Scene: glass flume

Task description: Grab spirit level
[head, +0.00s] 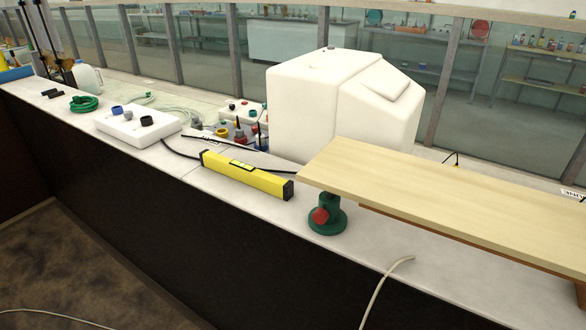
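The spirit level (246,176) is a yellow bar with black end caps and a vial window in its top. It lies on the white bench top (185,170) near the front edge, in the middle of the head view. A dark cable runs behind it and shows past both of its ends. Neither of my grippers is in view.
A wooden board (450,193) rests on a green stand with a red knob (324,215), right of the level. A large white tank (325,105) stands behind. A white control box (138,126), green hose coil (84,103) and small bottles (239,133) are left and behind.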

